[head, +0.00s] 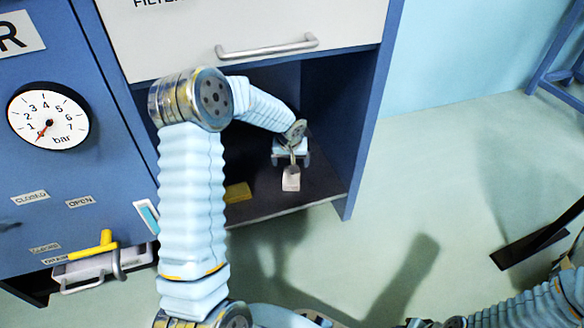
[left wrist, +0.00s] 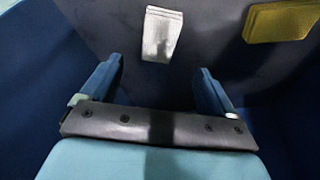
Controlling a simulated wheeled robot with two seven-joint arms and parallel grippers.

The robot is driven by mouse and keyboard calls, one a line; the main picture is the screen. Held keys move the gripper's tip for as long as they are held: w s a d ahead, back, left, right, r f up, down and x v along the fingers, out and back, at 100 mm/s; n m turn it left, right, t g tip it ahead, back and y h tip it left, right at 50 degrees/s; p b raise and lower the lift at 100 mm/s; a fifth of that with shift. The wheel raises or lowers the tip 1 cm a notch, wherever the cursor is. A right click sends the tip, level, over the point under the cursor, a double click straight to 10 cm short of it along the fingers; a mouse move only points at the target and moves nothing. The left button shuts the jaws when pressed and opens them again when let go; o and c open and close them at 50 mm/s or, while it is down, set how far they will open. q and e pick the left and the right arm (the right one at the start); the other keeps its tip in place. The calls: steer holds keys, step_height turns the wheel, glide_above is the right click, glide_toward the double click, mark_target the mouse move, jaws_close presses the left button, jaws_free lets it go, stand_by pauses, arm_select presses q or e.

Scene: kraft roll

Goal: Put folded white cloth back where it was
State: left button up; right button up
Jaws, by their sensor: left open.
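The folded white cloth (head: 291,181) lies on the dark floor of the open compartment, near its front. In the left wrist view the white cloth (left wrist: 161,34) is just beyond my fingertips, roughly centred between them and apart from both fingers. My left gripper (head: 291,160) reaches into the compartment above and behind the cloth. Its two fingers (left wrist: 159,66) are spread with nothing between them. My right arm shows at the lower right of the head view, but its gripper is out of view.
A folded yellow cloth (head: 238,192) lies left of the white one, partly behind my arm; it also shows in the left wrist view (left wrist: 283,20). The compartment's right wall (head: 362,130) and the drawer (head: 240,30) above bound the space. A yellow-handled valve (head: 95,247) is at lower left.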

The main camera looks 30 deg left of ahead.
arm_select(q)
steer(key=s+d+f+m+g+h, duration=0.1)
steer(key=s+d+f+h, duration=0.1)
steer(key=s+d+f, duration=0.5)
steer(key=s+d+f+m+h, duration=0.25)
steer(key=s+d+f, duration=0.2)
steer(key=d, duration=0.45)
steer(key=s+d+f, duration=0.2)
steer(key=s+d, duration=0.2)
steer(key=s, duration=0.3)
steer(key=s+d+f+g+h, duration=0.1)
steer(key=s+d+f, duration=0.2)
steer(key=s, duration=0.5)
steer(key=shift+d, duration=0.35)
steer(key=shift+f, duration=0.1)
